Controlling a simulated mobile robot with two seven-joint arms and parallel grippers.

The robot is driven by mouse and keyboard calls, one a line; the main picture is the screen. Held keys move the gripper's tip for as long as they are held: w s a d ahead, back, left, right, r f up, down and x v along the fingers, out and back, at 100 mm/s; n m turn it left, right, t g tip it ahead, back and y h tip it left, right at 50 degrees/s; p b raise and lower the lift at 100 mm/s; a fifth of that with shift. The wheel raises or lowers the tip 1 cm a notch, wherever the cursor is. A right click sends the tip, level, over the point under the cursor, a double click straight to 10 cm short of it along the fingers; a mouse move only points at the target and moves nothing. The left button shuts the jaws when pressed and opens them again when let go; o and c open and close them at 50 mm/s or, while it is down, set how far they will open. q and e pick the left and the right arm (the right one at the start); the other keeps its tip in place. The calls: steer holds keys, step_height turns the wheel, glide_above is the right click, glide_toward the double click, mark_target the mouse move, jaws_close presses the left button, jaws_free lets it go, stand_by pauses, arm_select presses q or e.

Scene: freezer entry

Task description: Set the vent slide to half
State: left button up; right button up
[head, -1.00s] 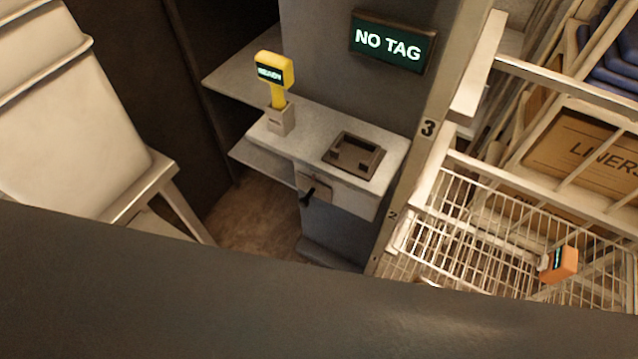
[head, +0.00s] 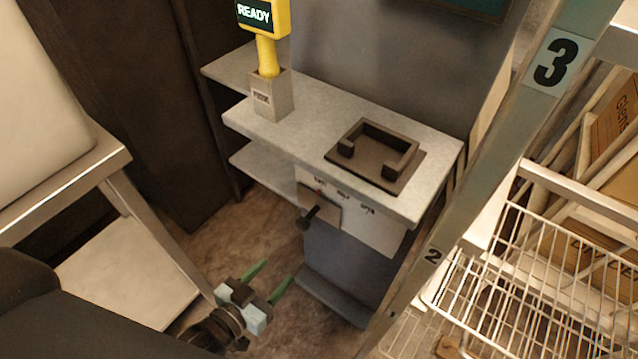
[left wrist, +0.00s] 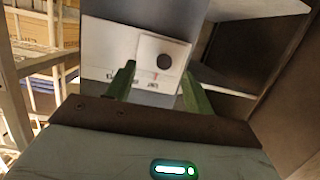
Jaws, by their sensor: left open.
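The vent slide is a pale plate (head: 324,205) with a black knob (head: 309,216), on the white front panel (head: 375,229) below the counter. The plate sits at the panel's left end, below the leftmost of the small labels, which are too blurred to read surely. My left gripper (head: 268,279) is open and empty, with green fingers, lower left of the knob and apart from it. In the left wrist view the plate (left wrist: 150,46) and the round knob (left wrist: 164,61) appear between the open fingers (left wrist: 158,70), upside down. My right gripper is not in view.
The counter (head: 300,140) holds a yellow device (head: 265,55) reading READY in a holder and a dark cradle (head: 378,152). A post (head: 490,170) marked 3 and 2 and wire baskets (head: 540,270) stand right. A metal-framed stand (head: 120,165) is left. Open floor (head: 235,235) lies between.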

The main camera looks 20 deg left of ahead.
arm_select(q)
steer(key=m+t+h+b, duration=0.1)
steer(key=t+b, duration=0.1)
steer(key=b, duration=0.3)
glide_toward(301, 226)
steer(key=x, duration=0.4)
steer(key=shift+w+f, duration=0.15)
steer(key=shift+f, duration=0.25)
steer(key=shift+w+r+h, duration=0.25)
steer(key=shift+w+h, duration=0.05)
steer(key=x, duration=0.6)
steer(key=shift+w+d+b, duration=0.1)
steer(key=shift+w+b, duration=0.25)
steer(key=shift+w+d, duration=0.2)
steer(key=shift+w, duration=0.3)
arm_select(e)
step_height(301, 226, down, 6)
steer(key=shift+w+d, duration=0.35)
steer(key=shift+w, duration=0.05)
arm_select(q)
steer(key=shift+r, duration=0.1)
jaws_close()
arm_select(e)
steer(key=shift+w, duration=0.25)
